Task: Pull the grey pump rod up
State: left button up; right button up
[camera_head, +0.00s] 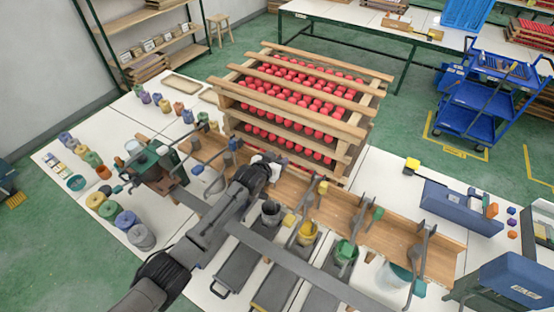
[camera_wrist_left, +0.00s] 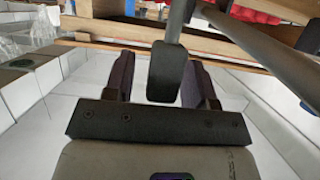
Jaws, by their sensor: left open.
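My left gripper (camera_head: 266,166) reaches over the wooden trough behind the pots. In the left wrist view its two dark fingers (camera_wrist_left: 158,82) are apart. A grey rod (camera_wrist_left: 166,70) with a flat, rounded end shows between the fingers, with gaps at its sides. It looks like the grey pump rod, and I cannot tell whether it touches a finger. Another grey bar (camera_wrist_left: 262,52) runs slantwise to the right of it. In the head view my arm and gripper hide much of this spot. My right gripper is not seen.
A wooden rack of red balls (camera_head: 300,95) stands just behind the gripper. A dark pot (camera_head: 271,212), a yellow pot (camera_head: 306,233) and a green pot (camera_head: 345,252) stand in front of the wooden trough (camera_head: 385,222). A green machine (camera_head: 155,165) stands to the left.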

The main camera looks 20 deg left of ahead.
pick_arm(q)
jog(key=shift+w+f, duration=0.1)
jog(key=shift+w, duration=0.05)
grip_shut()
dwell(0.6)
